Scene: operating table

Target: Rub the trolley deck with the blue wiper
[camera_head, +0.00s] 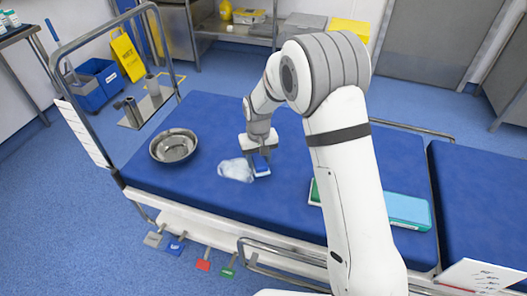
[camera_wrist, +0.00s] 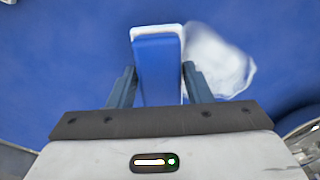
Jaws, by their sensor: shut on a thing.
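The blue wiper (camera_head: 261,165) has a blue body with a white edge and is held low at the blue deck. In the wrist view the wiper (camera_wrist: 157,68) stands between the two fingers of my gripper (camera_wrist: 158,86). My gripper (camera_head: 261,153) is shut on it, above the middle left part of the trolley deck (camera_head: 200,111). A crumpled whitish cloth or bag (camera_head: 236,170) lies on the deck just left of the wiper; it also shows in the wrist view (camera_wrist: 220,62). Whether the wiper touches the deck or the cloth, I cannot tell.
A steel bowl (camera_head: 174,146) stands on the deck's left end. A teal and white pack (camera_head: 407,211) lies on the right part, partly behind my arm. A metal rail (camera_head: 270,250) runs along the near edge. The deck's far left part is clear.

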